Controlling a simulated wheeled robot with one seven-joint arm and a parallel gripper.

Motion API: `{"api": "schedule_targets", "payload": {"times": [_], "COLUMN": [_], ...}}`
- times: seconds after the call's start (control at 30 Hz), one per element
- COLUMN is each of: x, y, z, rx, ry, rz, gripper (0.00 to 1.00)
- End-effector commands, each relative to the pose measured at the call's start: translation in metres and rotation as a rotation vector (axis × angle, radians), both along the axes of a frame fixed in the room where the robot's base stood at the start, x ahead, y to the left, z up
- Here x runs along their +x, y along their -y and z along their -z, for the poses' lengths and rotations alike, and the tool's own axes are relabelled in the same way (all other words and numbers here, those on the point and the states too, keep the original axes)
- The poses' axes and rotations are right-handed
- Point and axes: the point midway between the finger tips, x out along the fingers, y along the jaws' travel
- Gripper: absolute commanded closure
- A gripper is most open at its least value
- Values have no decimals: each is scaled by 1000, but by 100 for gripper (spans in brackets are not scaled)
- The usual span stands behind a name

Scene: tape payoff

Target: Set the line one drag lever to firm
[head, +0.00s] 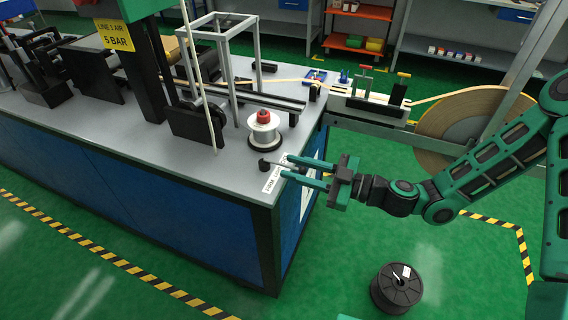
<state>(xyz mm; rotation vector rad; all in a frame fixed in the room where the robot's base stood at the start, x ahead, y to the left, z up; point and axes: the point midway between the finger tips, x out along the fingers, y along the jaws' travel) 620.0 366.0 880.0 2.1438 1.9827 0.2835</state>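A small black lever pivot (264,164) sits near the front right corner of the grey bench top, with a thin dark arm reaching right from it. A white label (273,179) lies just in front of it; "FIRM" seems to be readable on it, and the rest is partly covered. My gripper (286,167) reaches in from the right, with its two green fingers apart. The fingertips are just right of the pivot, and the lever's arm appears to run toward the gap between them. I cannot tell whether either finger touches it.
A white spool with a red top (263,129) stands behind the lever. A grey upright frame (225,80) stands behind left. A large tape reel (462,122) is mounted to the right, beyond my arm. A black spool (397,288) sits on the green floor in front of the bench.

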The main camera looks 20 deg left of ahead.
Motion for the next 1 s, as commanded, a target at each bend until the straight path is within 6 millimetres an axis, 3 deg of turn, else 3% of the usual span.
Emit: {"api": "schedule_targets", "payload": {"times": [0.23, 0.63, 0.73, 0.77, 1.0], "x": [1, 2, 2, 2, -1], "y": [-29, -35, -35, -35, -39], "z": [0, 0, 0, 0, 0], "rx": [0, 0, 0, 0, 0], "ry": [-1, -1, -1, -1, -2], "rz": [-2, 0, 0, -1, -2], "gripper": [73, 73, 97, 100, 100]}}
